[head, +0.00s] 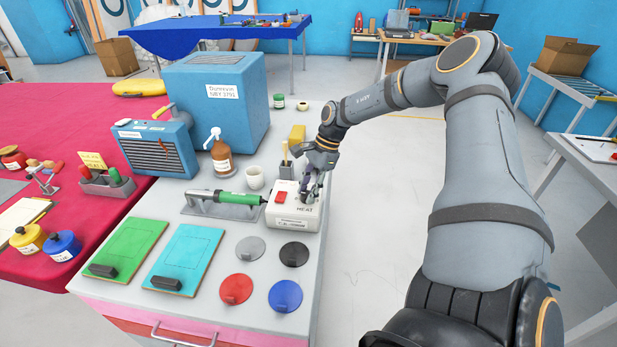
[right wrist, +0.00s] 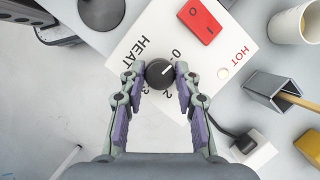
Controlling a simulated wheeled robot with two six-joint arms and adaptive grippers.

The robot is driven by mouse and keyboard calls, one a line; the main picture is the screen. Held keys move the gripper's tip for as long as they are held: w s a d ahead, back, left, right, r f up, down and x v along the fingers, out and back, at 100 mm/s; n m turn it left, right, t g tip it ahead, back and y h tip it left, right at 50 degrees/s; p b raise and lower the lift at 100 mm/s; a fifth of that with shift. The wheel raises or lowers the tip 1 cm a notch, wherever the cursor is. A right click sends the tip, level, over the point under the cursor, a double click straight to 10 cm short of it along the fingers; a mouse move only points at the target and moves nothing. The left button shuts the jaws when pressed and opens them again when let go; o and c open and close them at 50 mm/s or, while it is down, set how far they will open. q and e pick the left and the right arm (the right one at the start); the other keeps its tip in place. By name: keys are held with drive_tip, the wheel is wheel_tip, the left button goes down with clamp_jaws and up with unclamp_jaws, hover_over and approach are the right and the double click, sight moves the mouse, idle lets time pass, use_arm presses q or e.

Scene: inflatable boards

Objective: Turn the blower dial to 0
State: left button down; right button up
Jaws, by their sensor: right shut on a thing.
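The white control box (head: 290,216) stands near the right edge of the grey bench and bears the word HEAT. In the right wrist view, the black blower dial (right wrist: 160,73) sits on this box (right wrist: 130,50), with printed numbers around it. A white mark on the dial points up and right; the 0 is printed above right, and the exact setting is hard to tell. My right gripper (right wrist: 160,78) is shut on the dial, one finger on each side. It also shows over the box in the head view (head: 311,188). My left gripper is not in view.
A red switch (right wrist: 202,19) is on the box. The green-handled blower (head: 228,197) lies left of it. A grey holder (head: 287,170), a white cup (head: 255,178) and a brown bottle (head: 221,158) stand behind. Round coloured discs (head: 285,296) lie in front.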

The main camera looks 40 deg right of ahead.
drive_tip(key=shift+n+g+p, duration=0.3)
drive_tip(key=shift+n+p, duration=0.3)
drive_tip(key=shift+p, duration=0.05)
drive_tip(key=o, duration=1.1)
drive_tip(key=shift+o, duration=0.2)
